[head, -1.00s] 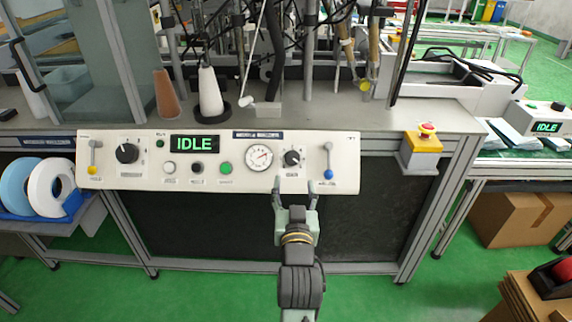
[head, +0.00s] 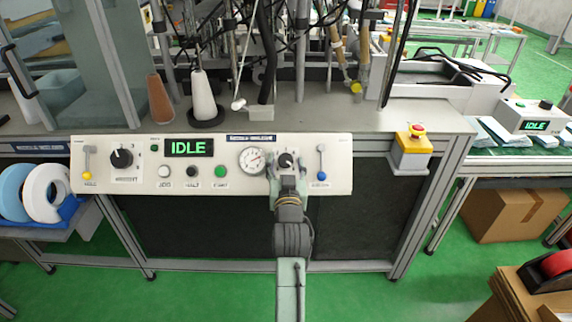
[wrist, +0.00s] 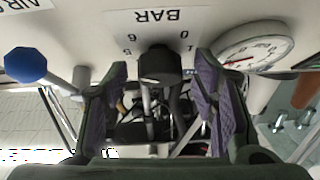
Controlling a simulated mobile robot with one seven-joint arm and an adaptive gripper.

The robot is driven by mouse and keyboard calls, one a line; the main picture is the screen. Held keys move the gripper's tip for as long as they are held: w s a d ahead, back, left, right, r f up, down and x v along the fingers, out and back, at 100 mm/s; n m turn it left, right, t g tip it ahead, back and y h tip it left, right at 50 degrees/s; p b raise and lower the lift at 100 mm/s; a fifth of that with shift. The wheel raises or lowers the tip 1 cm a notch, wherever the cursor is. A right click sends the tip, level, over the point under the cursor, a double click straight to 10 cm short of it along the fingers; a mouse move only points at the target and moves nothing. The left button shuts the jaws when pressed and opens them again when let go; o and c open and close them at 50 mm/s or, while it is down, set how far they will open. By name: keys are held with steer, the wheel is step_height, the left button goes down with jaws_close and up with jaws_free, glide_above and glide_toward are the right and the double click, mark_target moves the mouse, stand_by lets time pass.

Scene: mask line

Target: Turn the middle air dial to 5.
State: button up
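The air dial is a small black knob (head: 286,160) on the white control panel (head: 335,145), just right of the round pressure gauge (head: 252,159). In the wrist view the knob (wrist: 160,66) sits below the upside-down word BAR, with a few printed digits around it. My gripper (head: 287,172) is at the knob in the head view and partly covers its surroundings. In the wrist view my gripper (wrist: 162,75) is open, one purple-padded finger on each side of the knob, with gaps visible on both sides. The knob's exact pointer setting is hard to read.
A blue-tipped lever (head: 321,176) stands close right of the dial; its blue ball (wrist: 26,65) shows at the wrist view's left. The gauge (wrist: 255,50) is close on the other side. Further left are the green button (head: 221,171) and a larger black knob (head: 122,158).

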steer(key=c, duration=1.1)
steer(key=shift+o, duration=0.2)
steer(key=n+y+b, duration=0.2)
steer(key=n, duration=0.1)
steer(key=n+y, duration=0.1)
steer(key=shift+d+f+n+g+b, duration=0.1)
steer(key=shift+d+n+g+b, duration=0.2)
steer(key=shift+b, duration=0.1)
steer(key=shift+r+n+g+y+b, duration=0.1)
steer(key=shift+n+g+y+b, duration=0.55)
steer(key=shift+n, duration=0.6)
steer(key=shift+r+n+g+y+b, duration=0.1)
steer(key=shift+n+g+y+b, duration=0.25)
steer(key=shift+n+y+b, duration=0.55)
steer(key=shift+n, duration=0.55)
steer(key=o, duration=1.2)
steer(key=shift+w, duration=0.1)
steer(key=shift+c, duration=0.2)
steer(key=shift+d, duration=0.1)
